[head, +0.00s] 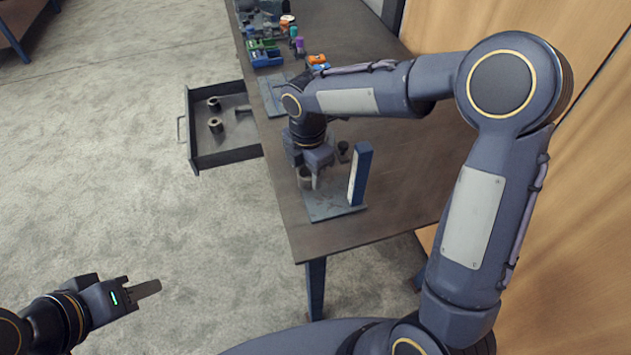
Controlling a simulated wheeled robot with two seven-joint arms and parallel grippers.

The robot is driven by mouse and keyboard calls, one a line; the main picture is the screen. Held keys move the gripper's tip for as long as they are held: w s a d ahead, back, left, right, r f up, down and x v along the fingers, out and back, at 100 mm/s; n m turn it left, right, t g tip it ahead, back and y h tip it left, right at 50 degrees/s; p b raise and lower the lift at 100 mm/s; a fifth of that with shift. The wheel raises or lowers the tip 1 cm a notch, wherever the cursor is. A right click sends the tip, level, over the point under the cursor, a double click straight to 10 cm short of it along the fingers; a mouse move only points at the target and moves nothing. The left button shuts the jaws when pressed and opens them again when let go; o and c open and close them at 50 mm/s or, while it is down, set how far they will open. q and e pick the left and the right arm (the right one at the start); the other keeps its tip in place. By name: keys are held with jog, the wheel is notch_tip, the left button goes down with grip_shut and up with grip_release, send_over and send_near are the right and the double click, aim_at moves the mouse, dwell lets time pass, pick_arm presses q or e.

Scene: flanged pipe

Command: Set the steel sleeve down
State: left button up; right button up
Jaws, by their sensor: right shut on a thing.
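My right gripper (311,174) reaches down over the near part of the workbench and is shut on the steel sleeve (304,177), a small dark grey cylinder partly hidden by the fingers. The sleeve is over the left part of a grey base plate (328,209) that carries an upright blue and white post (359,176). I cannot tell whether the sleeve touches the plate. My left gripper (148,288) is at the lower left, over the floor and away from the bench; its fingers overlap in this view.
A small dark part (344,151) stands behind the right gripper. An open drawer (228,160) juts left from the bench (400,190) and holds several flanged metal parts. Bins (265,54) and coloured small items stand at the far end. The bench right of the post is clear.

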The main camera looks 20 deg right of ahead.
aim_at(316, 195)
jog(key=shift+d+f, duration=0.5)
jog(key=shift+f, duration=0.05)
jog(key=shift+d+f, duration=0.15)
jog(key=shift+f, duration=0.8)
jog(key=shift+d+f, duration=0.15)
jog(key=shift+f, duration=0.8)
jog(key=shift+f, duration=0.15)
jog(key=o, duration=1.1)
notch_tip(316, 195, up, 12)
jog(key=shift+r, duration=0.2)
